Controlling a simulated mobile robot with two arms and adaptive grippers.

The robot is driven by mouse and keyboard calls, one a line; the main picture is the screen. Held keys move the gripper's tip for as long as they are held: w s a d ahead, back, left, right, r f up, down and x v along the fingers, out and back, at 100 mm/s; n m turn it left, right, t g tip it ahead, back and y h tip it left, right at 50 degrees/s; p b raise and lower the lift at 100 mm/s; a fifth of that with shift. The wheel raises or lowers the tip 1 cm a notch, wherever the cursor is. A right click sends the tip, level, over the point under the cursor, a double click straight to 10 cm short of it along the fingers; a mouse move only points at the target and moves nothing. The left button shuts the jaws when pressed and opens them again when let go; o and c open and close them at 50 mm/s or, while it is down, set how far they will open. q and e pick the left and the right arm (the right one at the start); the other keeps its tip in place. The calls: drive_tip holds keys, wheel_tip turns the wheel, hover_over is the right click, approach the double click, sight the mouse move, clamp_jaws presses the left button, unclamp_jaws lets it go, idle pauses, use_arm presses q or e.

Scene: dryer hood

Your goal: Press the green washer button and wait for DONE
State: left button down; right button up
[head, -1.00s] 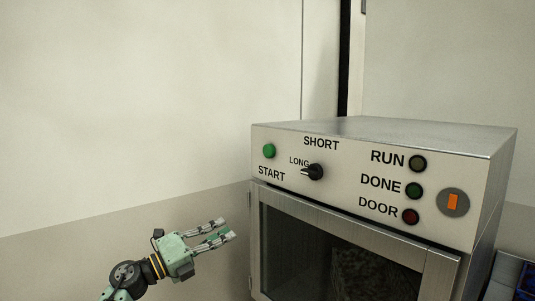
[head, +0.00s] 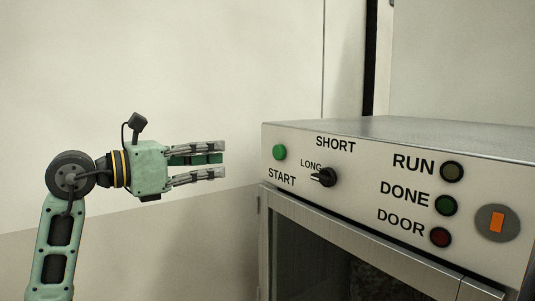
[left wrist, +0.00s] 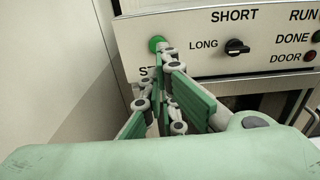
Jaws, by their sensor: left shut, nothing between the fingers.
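The green START button (head: 279,152) is on the left of the machine's front panel. It also shows in the left wrist view (left wrist: 156,43), just past my fingertips. The DONE lamp (head: 445,205) is dark green and looks unlit. My left gripper (head: 222,160) is shut and empty, pointing right toward the panel. In the head view a gap shows between its tips and the panel's left edge. In the left wrist view its fingers (left wrist: 168,56) partly cover the START label below the button. My right gripper is not in view.
A black knob (head: 324,177) points toward LONG. The RUN lamp (head: 452,171) and the DOOR lamp (head: 440,237) look dark. An orange switch (head: 497,222) is at the panel's right. A glass door (head: 310,250) is below. A pale wall (head: 150,60) stands behind.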

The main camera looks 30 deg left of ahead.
sight(278, 153)
use_arm(q)
drive_tip(key=p+x, duration=0.7)
drive_tip(key=x, duration=0.6)
drive_tip(key=shift+w+d+f+p, duration=0.1)
drive_tip(key=shift+w+d+p, duration=0.05)
drive_tip(key=shift+w+p, duration=0.2)
